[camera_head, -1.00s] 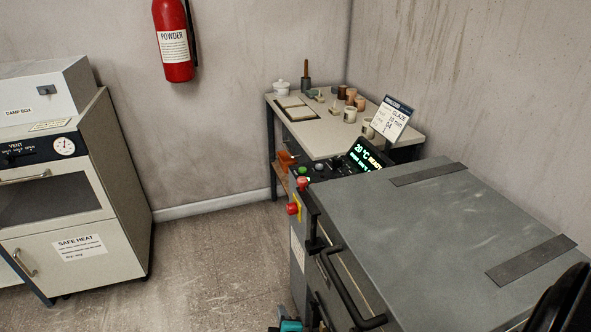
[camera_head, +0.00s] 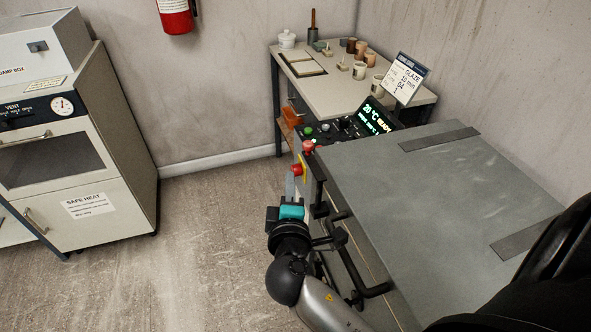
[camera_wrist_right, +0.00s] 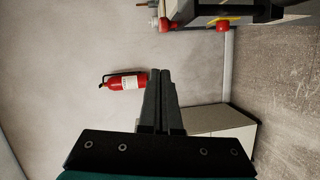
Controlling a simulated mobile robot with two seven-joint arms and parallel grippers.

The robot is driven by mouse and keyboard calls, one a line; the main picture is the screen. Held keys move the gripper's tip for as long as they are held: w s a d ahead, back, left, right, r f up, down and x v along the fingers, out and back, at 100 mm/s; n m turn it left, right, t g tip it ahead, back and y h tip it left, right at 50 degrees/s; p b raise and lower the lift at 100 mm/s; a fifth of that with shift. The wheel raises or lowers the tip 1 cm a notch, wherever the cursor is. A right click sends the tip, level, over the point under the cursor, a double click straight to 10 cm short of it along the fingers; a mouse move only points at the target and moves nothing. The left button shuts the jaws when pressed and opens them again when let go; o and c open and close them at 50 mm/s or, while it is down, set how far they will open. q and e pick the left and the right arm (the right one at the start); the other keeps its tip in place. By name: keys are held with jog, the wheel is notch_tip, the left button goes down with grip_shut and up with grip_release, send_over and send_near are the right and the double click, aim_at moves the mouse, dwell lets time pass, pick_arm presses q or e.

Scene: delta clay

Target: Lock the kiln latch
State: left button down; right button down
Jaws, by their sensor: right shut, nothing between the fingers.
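The kiln (camera_head: 430,190) is the large grey box at right in the head view, with its flat lid down. A black latch fitting (camera_head: 319,209) shows at the front edge of the lid, with a black bar handle (camera_head: 372,290) below it. My forearm partly hides this front, and I cannot tell the latch's position. My right gripper (camera_head: 290,176) points away along the kiln's front, just left of the latch fitting. Its fingers are together and empty, also in the right wrist view (camera_wrist_right: 160,74). My left gripper is not in view.
A red button (camera_head: 296,169) and control panel (camera_head: 335,130) with a lit display are at the kiln's far end. Behind stands a table (camera_head: 325,80) with pots and a glaze card. A cabinet (camera_head: 95,200) stands left. The floor between is clear.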

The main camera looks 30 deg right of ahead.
aim_at(314, 160)
jog(key=s+d+b+x, duration=0.1)
jog(key=d+x, duration=0.1)
jog(key=x, duration=1)
jog(key=shift+s+d+f, duration=0.15)
jog(key=shift+s+f, duration=0.05)
jog(key=shift+s, duration=0.1)
